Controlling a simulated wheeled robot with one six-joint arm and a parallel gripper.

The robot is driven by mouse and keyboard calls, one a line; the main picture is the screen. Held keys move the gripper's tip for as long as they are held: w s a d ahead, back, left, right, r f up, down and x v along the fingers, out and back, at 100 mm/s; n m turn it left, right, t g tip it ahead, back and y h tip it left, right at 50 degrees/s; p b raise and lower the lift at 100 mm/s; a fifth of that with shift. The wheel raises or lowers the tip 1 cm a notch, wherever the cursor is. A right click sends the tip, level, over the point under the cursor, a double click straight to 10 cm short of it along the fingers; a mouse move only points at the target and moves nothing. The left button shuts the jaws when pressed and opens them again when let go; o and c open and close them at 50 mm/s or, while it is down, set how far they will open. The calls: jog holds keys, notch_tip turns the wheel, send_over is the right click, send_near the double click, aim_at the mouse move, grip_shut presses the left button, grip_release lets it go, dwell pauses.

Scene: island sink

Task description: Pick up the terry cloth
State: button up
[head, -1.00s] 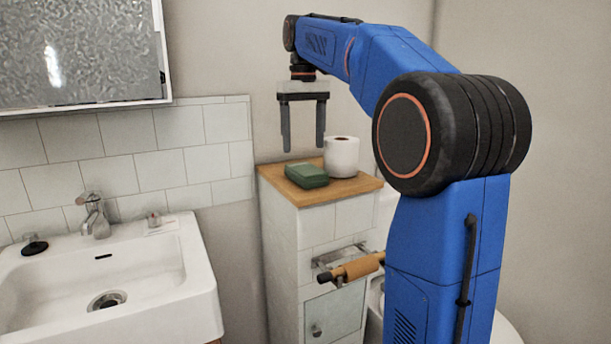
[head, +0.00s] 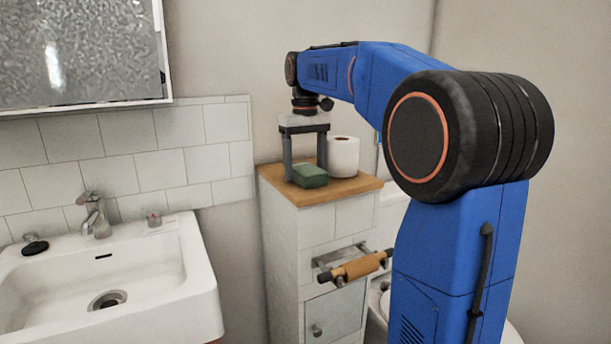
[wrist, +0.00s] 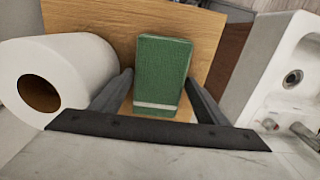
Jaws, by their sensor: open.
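The terry cloth (head: 311,177) is a green folded block lying on the wooden top of the tiled cabinet. In the wrist view the cloth (wrist: 161,72) shows a pale stripe near its lower end. My gripper (head: 305,172) is open and points down over the cloth. One finger is to the left of the cloth and the other is toward its right, behind it in the head view. In the wrist view the cloth lies between the two fingers of my gripper (wrist: 158,98), with the fingers near its lower end. I cannot tell whether either finger touches it.
A white paper roll (head: 343,157) stands on the wooden top (head: 352,187), close to the right finger. A sink (head: 160,270) with a tap (head: 95,215) is at the left. A tiled wall (head: 130,150) is behind. A roll holder (head: 355,265) sticks out from the cabinet front.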

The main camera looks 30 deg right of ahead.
aim_at(306, 168)
jog(key=c, duration=0.8)
jog(key=shift+s+r, duration=0.2)
jog(key=shift+r, duration=0.4)
notch_tip(306, 168, up, 6)
jog(key=shift+f, duration=0.25)
jog(key=shift+s+r, duration=0.2)
jog(key=s, duration=1.9)
jog(key=shift+s, duration=0.1)
jog(key=shift+o, duration=0.4)
